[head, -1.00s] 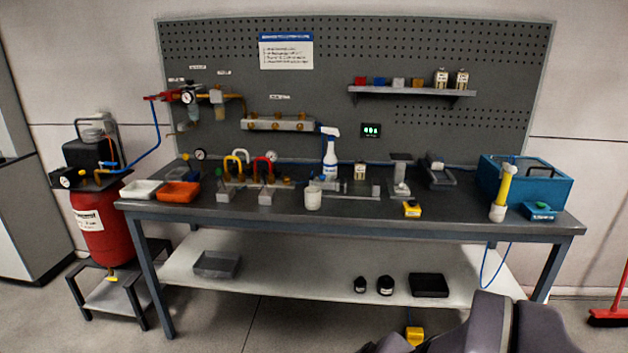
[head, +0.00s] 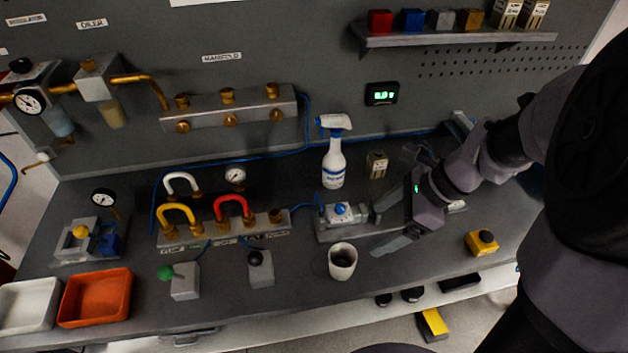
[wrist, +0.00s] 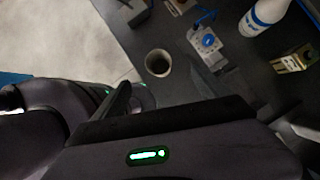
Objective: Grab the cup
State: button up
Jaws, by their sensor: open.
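A pale, whitish cup (head: 342,262) stands upright on the dark bench top near its front edge, its dark inside visible from above. The cup also shows in the wrist view (wrist: 158,64), beyond the gripper. My gripper (head: 372,230) is open and empty, its two fingers spread and pointing left, to the right of the cup and apart from it. In the wrist view the gripper's fingers (wrist: 165,78) reach up on either side below the cup. Nothing is between them.
A spray bottle (head: 334,160) stands behind the cup. A valve block with a blue knob (head: 340,211) lies just behind it. A black-knobbed grey block (head: 261,268) is left of the cup, and a yellow button box (head: 482,243) right. Bare bench lies around the cup.

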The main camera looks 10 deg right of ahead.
jog(key=b, duration=0.5)
send_near(353, 252)
jog(key=a+f, duration=0.1)
jog(key=a, duration=0.1)
jog(key=a+f, duration=0.1)
jog(key=f, duration=0.1)
jog(key=a+f, duration=0.1)
jog(key=a, duration=0.1)
jog(key=shift+s+a+f, duration=0.15)
jog(key=shift+a+f, duration=0.05)
jog(key=shift+a, duration=0.2)
jog(key=b+x, duration=0.2)
jog(key=x, duration=0.1)
jog(key=d+b+x, duration=0.1)
jog(key=x, duration=0.1)
jog(key=shift+f+b, duration=0.3)
jog(key=shift+b, duration=0.1)
jog(key=shift+a, duration=0.15)
jog(key=shift+r, duration=0.1)
jog(key=shift+c, duration=1.1)
jog(key=c, duration=1.2)
